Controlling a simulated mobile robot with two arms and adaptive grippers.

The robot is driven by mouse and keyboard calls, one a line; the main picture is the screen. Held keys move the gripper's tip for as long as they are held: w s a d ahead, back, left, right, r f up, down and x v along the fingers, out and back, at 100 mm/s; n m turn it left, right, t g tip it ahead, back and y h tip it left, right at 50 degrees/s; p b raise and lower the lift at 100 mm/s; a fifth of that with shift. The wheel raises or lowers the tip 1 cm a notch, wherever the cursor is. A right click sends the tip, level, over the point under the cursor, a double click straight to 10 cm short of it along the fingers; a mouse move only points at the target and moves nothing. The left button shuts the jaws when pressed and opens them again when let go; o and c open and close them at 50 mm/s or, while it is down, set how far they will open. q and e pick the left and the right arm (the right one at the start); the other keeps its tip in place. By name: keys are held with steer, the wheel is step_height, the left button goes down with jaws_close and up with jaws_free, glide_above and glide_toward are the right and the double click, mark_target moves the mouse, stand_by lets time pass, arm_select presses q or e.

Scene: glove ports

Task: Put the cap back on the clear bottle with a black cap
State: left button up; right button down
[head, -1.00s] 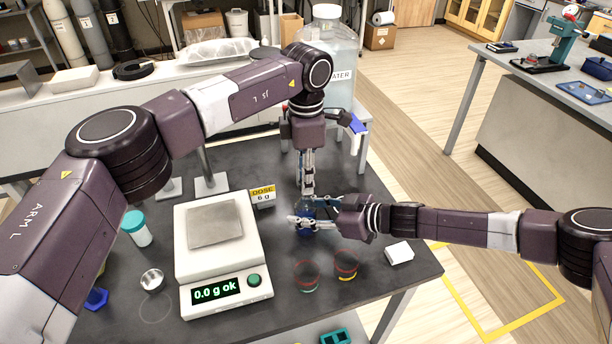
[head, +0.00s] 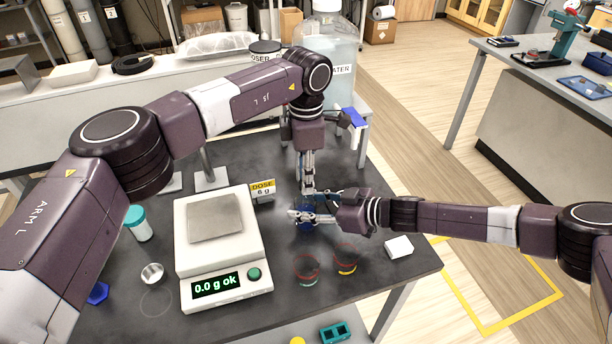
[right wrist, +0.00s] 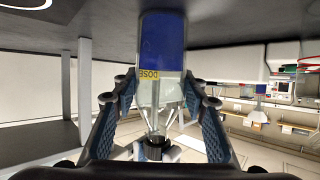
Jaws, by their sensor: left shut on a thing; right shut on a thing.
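The clear bottle (right wrist: 160,95) with blue contents is between the two fingers of my right gripper (right wrist: 158,88), which is shut on it. In the head view my right gripper (head: 300,217) hides most of the bottle, and a blue part (head: 305,225) shows. The black cap (right wrist: 157,141) shows at the neck end of the bottle in the right wrist view, between the fingertips of my left gripper. My left gripper (head: 308,190) points down from above the bottle and is shut on the cap. I cannot tell whether cap and neck touch.
A white scale (head: 222,250) reading 0.0 g stands to the left, with a DOSE 6 g sign (head: 262,190) behind it. Two clear cups (head: 306,268) (head: 346,259) and a white block (head: 399,247) are in front of the grippers. A teal-capped jar (head: 138,226) stands far left.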

arm_select(q)
steer(key=shift+f, duration=0.4)
steer(key=m, duration=0.5)
steer(key=shift+m, duration=0.4)
steer(key=m, duration=2)
steer(key=shift+a, duration=0.1)
steer(key=o, duration=0.7)
steer(key=shift+c, duration=0.2)
